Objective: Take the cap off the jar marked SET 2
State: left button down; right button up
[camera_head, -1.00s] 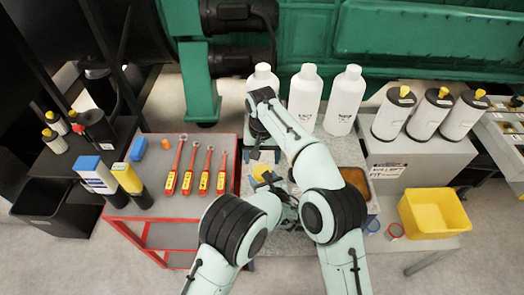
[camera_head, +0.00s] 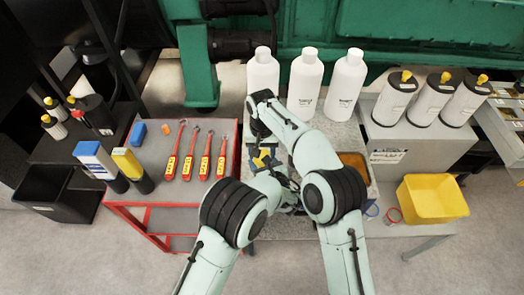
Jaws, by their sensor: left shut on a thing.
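My two arms meet over the grey worktop in the middle of the head view. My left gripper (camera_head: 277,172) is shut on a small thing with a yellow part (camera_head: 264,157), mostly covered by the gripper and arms. My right gripper (camera_head: 259,146) points down close beside it, and its fingers are hidden behind my wrist. I cannot tell whether it is open. No SET 2 marking is readable, so I cannot tell which thing is that jar or how its cap sits.
White bottles (camera_head: 304,82) stand behind my arms. White cylinders with yellow tops (camera_head: 429,98) stand on a grey box at right, above a yellow bin (camera_head: 433,198). Red-handled tools (camera_head: 188,165) lie on the red-framed cart (camera_head: 150,205). A black bin (camera_head: 58,195) is at left.

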aim_at(262, 155)
jog(key=shift+c, duration=0.2)
jog(key=shift+n, duration=1.4)
jog(key=shift+r, duration=0.15)
jog(key=shift+r, duration=0.95)
jog(key=shift+r, duration=2)
pick_arm(q)
jog(key=shift+c, duration=0.8)
grip_release()
